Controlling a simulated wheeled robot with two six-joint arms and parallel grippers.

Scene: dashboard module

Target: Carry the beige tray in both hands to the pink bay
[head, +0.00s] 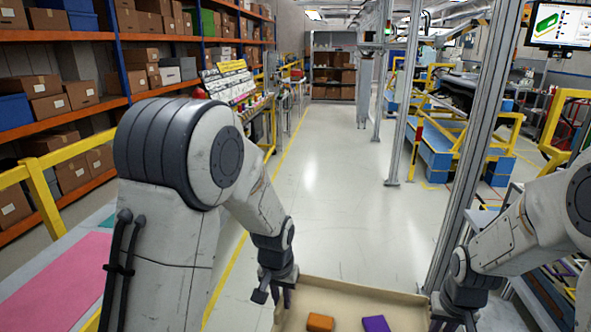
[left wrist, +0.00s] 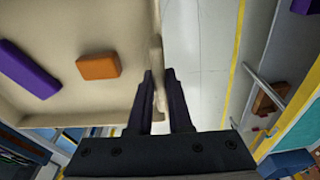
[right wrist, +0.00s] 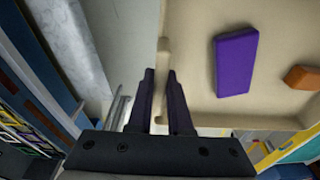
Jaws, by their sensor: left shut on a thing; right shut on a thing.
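The beige tray (head: 350,296) is at the bottom of the head view, in front of me over the floor, its near part cut off by the frame. An orange block (head: 320,322) and a purple block (head: 376,323) lie in it. My left gripper (head: 272,296) is shut on the tray's left wall; the left wrist view shows the fingers (left wrist: 160,100) on either side of the rim. My right gripper (head: 460,322) is at the tray's right side; the right wrist view shows its fingers (right wrist: 162,100) shut on the wall. The pink bay (head: 60,282) is on the surface at lower left.
A yellow rail (head: 42,190) and shelves of boxes (head: 60,100) stand on the left behind the pale bench. A metal post (head: 465,170) rises near my right arm, with a blue workstation (head: 440,155) beyond. The floor (head: 335,190) ahead is clear.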

